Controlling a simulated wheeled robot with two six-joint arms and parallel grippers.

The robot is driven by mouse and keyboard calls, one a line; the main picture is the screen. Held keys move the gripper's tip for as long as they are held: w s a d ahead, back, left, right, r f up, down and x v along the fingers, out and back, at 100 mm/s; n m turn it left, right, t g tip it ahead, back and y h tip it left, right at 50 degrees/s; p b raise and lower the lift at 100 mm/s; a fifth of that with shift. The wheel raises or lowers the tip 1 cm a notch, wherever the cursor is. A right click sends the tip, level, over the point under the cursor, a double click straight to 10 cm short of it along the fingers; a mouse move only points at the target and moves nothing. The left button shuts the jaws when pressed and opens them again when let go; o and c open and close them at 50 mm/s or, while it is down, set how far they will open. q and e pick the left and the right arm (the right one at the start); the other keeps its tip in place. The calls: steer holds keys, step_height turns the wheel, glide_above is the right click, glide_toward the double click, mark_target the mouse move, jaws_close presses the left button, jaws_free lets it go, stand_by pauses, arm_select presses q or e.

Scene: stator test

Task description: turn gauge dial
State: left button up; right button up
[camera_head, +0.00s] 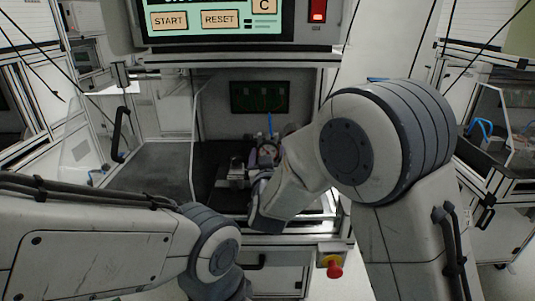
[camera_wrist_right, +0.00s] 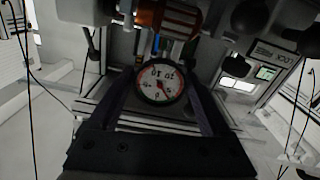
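The round gauge dial (camera_wrist_right: 160,83) has a pale face, dark numbers, red marks and a dark rim. It faces the right wrist camera and shows small in the head view (camera_head: 267,150). My right gripper (camera_wrist_right: 160,88) has one dark finger on each side of the dial, with the fingertips close to its rim. I cannot tell whether they touch it. In the head view my right wrist partly hides this gripper and the fixture around the gauge. My left arm crosses the lower left of the head view; its gripper is out of view.
A screen (camera_head: 205,18) with START and RESET buttons hangs above the bench. A red emergency button (camera_head: 334,268) is at the front edge. A dark work surface (camera_head: 155,170) lies clear left of the fixture. An orange-banded cylinder (camera_wrist_right: 168,17) is just beyond the dial.

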steer(key=c, duration=0.8)
steer(key=n+p, duration=0.2)
steer(key=n, duration=0.2)
steer(key=shift+n+p, duration=1.05)
steer(key=shift+n, duration=0.95)
steer(key=o, duration=1.3)
